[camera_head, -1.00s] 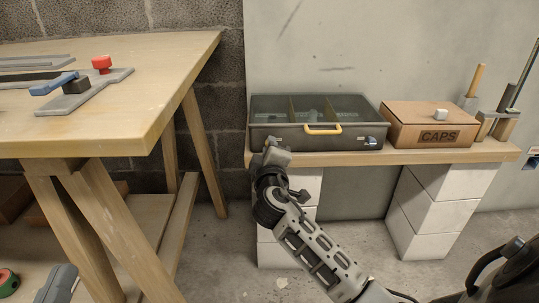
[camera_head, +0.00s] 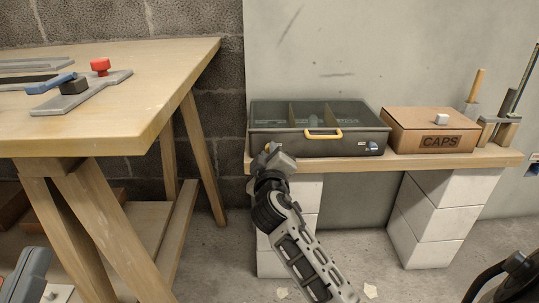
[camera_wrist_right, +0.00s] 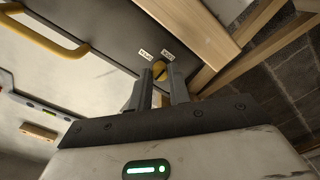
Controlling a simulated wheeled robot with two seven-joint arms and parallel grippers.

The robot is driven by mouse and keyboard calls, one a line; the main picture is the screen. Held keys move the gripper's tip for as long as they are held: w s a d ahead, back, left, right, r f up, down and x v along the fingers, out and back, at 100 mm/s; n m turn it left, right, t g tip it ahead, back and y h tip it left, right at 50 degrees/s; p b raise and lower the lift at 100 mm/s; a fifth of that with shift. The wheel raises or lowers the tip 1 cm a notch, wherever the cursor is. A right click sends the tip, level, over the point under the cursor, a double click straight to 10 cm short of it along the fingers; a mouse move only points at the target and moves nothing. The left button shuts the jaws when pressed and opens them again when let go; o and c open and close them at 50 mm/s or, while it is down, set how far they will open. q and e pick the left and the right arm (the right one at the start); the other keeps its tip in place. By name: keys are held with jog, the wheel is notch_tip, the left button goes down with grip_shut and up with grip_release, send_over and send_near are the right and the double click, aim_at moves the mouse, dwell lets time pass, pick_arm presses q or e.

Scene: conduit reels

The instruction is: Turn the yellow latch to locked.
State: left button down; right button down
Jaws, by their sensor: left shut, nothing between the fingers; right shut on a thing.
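The yellow latch (camera_wrist_right: 160,71) is a small round knob on the dark front of the case (camera_head: 300,143). In the right wrist view it sits between the fingertips of my right gripper (camera_wrist_right: 160,80), with two small white labels just above it. In the head view my right gripper (camera_head: 268,152) is at the case's lower left front, shut on the latch and hiding most of it. My left gripper (camera_head: 32,270) shows as a grey shape at the lower left edge, shut and empty.
The case has a yellow handle (camera_head: 323,134) and a clear compartmented lid. It stands on a wooden shelf (camera_head: 350,164) beside a cardboard CAPS box (camera_head: 432,137). A workbench (camera_head: 110,95) with a red knob (camera_head: 100,66) is at the left.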

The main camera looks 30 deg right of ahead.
jog(key=c, duration=1.3)
grip_release()
